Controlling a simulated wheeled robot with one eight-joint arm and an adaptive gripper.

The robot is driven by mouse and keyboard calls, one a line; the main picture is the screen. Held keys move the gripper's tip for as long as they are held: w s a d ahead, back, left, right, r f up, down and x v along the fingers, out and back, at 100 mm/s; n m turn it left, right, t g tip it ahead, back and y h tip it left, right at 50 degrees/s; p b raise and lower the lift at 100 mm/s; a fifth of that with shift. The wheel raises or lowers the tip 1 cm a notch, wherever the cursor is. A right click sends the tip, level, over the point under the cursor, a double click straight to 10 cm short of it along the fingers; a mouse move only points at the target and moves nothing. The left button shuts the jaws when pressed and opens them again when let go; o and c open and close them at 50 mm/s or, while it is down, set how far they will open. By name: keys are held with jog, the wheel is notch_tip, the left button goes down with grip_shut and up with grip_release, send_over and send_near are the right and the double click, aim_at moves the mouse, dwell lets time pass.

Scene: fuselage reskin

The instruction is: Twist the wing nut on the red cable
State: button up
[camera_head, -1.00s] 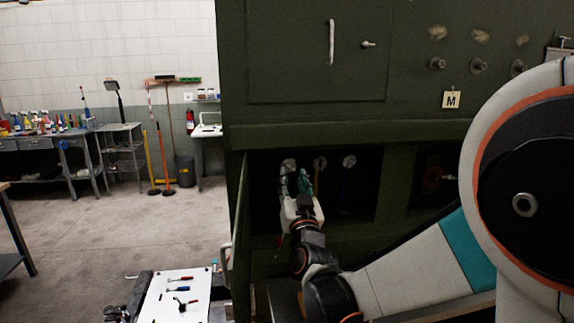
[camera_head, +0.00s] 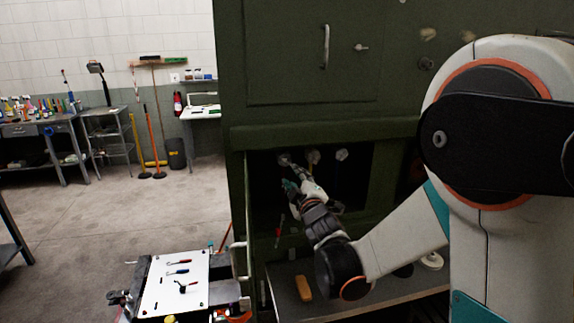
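Three pale round fittings show in the dark opening of the green cabinet: a left one (camera_head: 284,159), a middle one (camera_head: 313,157) and a right one (camera_head: 342,155). I cannot tell a wing nut's shape on any of them. A thin red piece (camera_head: 279,231), possibly part of the red cable, shows low in the opening, left of my wrist.
The green cabinet (camera_head: 300,60) surrounds the opening, with an open door edge on its left. An orange block (camera_head: 303,288) lies on the shelf below my arm. A white board with tools (camera_head: 176,285) stands at lower left. The floor at left is clear.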

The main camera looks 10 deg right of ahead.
aim_at(287, 163)
jog(key=w, duration=1)
jog(key=shift+w, duration=0.15)
grip_shut()
